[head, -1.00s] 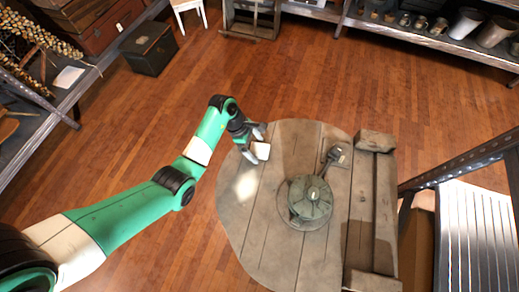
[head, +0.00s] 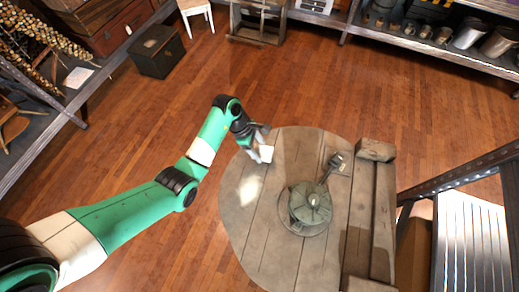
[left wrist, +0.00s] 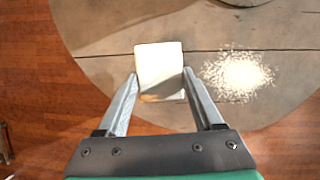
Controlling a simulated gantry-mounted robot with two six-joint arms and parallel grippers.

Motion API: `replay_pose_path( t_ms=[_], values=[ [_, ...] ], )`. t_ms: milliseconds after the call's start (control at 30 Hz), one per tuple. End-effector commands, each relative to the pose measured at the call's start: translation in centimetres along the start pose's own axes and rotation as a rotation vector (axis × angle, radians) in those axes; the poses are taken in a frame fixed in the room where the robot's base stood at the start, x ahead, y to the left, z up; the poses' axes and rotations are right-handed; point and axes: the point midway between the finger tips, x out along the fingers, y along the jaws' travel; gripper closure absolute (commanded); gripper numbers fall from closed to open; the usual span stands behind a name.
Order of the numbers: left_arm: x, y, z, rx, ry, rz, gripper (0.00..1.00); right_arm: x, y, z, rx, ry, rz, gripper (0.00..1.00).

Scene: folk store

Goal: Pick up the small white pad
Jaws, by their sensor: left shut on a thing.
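The small white pad (head: 266,154) is at the upper left part of the wooden table (head: 276,228) in the head view. My left gripper (head: 260,150) is shut on it. In the left wrist view the white pad (left wrist: 160,68) sits between the two fingertips of my left gripper (left wrist: 160,88), with a finger at each side. The pad's lower edge looks darker there. I cannot tell how far the pad is above the tabletop. My right gripper is not in view.
A round greenish-grey lidded object (head: 307,206) with a handle stands mid-table. A wooden beam piece (head: 382,215) runs along the table's right side. A bright patch (left wrist: 238,74) lies on the tabletop beside the pad. A metal-framed shelf (head: 470,235) is at the right.

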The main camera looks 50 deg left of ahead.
Motion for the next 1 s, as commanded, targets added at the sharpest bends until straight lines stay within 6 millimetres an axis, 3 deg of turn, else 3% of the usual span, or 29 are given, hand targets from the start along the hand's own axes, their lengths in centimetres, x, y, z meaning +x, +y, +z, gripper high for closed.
replay_pose_path(
  t_ms=[33,200,400,500,700,933,967,1000],
  values=[
    [-1.8,-1.1,0.7,0.003,0.000,-0.002,0.83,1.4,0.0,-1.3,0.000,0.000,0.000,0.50],
    [-6.4,-5.0,2.4,0.004,-0.001,-0.001,0.83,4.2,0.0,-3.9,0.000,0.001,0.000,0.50],
    [-8.1,-10.6,2.8,0.002,0.001,-0.005,0.83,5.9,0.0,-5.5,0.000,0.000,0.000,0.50],
    [-8.7,-12.4,2.9,0.002,0.001,-0.005,0.83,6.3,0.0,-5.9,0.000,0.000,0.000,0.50],
    [-9.1,-13.8,3.0,0.000,0.001,-0.003,0.83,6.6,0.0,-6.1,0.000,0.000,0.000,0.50],
    [-9.0,-13.8,3.0,0.001,0.001,-0.003,0.83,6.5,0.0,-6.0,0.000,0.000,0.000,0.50],
    [-9.0,-13.8,3.0,0.001,0.001,-0.002,0.37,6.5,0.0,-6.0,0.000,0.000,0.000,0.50],
    [-9.1,-13.8,3.0,0.000,0.001,-0.002,0.45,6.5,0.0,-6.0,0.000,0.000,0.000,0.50]
  ],
)
